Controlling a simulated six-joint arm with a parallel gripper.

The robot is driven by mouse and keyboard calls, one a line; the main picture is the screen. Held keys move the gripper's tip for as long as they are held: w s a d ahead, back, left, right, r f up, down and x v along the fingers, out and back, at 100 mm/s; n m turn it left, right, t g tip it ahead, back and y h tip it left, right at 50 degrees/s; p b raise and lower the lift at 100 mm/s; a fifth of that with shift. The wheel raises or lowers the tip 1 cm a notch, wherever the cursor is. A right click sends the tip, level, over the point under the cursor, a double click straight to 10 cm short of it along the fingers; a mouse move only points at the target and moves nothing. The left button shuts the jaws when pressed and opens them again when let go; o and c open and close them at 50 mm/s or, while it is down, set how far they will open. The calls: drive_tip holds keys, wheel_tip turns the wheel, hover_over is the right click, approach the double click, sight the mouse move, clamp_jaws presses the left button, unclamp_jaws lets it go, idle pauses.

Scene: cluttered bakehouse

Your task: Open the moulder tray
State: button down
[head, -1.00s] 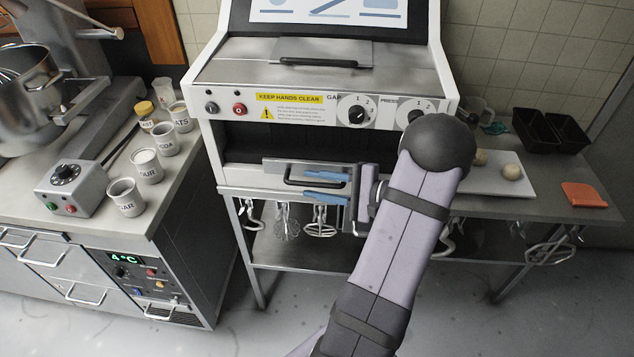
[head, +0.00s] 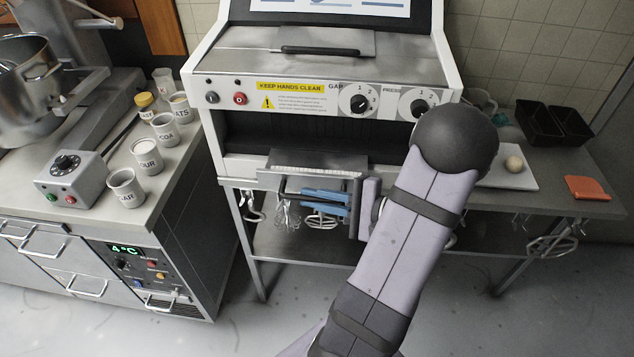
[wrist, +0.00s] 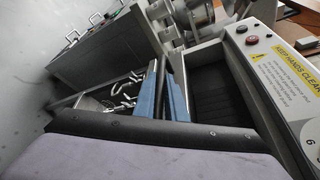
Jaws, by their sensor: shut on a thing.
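The moulder (head: 320,135) is the white machine in the middle of the head view, with a yellow "KEEP HANDS CLEAR" label. Its grey moulder tray (head: 345,159) stands out from the low opening at the front, so part of its top shows. A dark bar handle (head: 284,189) is on the tray's front. My gripper (head: 312,198), with blue fingers, is shut on this handle from the right. In the wrist view my blue fingers (wrist: 160,88) lie on both sides of a dark bar. My wrist hides the tray's right end.
Whisks and hooks (head: 322,221) hang under the moulder, just below my gripper. A left counter (head: 85,205) holds a mixer and several labelled cups. On the right bench are a white board (head: 495,178) with a dough ball, black tins (head: 553,125) and an orange scraper (head: 588,187).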

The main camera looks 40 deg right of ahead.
drive_tip(key=s+a, duration=0.6)
drive_tip(key=shift+s+a, duration=0.3)
drive_tip(key=shift+a, duration=0.05)
drive_tip(key=c, duration=1.8)
unclamp_jaws()
drive_tip(key=shift+d, duration=0.1)
drive_tip(key=shift+b+v, duration=0.35)
drive_tip(key=shift+v, duration=3.3)
